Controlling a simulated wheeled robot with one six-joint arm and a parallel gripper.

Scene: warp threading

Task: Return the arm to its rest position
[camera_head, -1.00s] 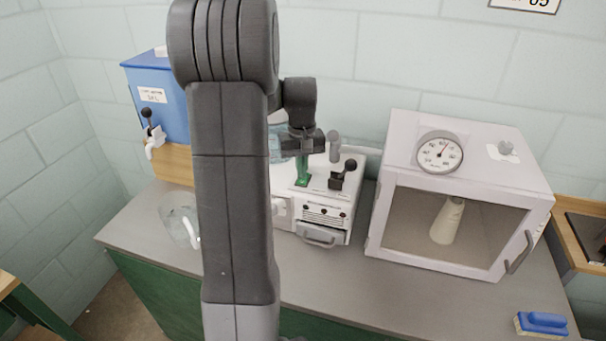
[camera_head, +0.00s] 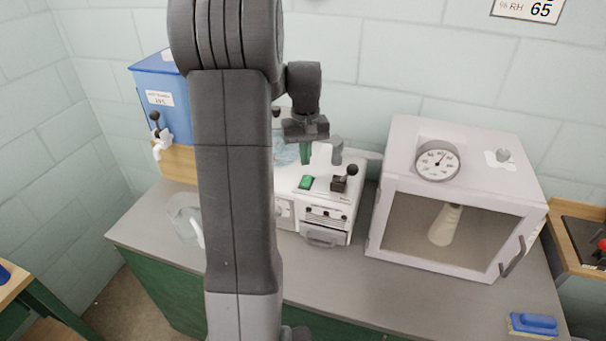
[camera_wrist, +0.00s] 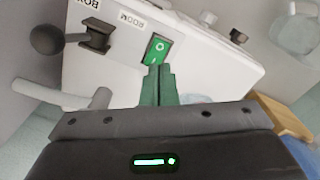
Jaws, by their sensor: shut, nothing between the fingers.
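My gripper (camera_head: 305,152) is above the white machine (camera_head: 345,207) on the bench, its green fingers together and empty. In the wrist view the closed fingers (camera_wrist: 160,84) point at the green rocker switch (camera_wrist: 157,49) on the machine's top panel. The switch also shows in the head view (camera_head: 306,182), below the fingertips and apart from them. A black ball-knobbed lever (camera_head: 345,178) stands to the right of the switch. My arm hides part of the machine's left side in the head view.
A white cabinet (camera_head: 522,190) with a dial (camera_head: 437,160) and a cone inside (camera_head: 446,224) stands right. A blue tank (camera_head: 161,98) and a clear jug (camera_head: 184,221) are left. A blue brush (camera_head: 533,322) lies at the front right. The bench's front middle is clear.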

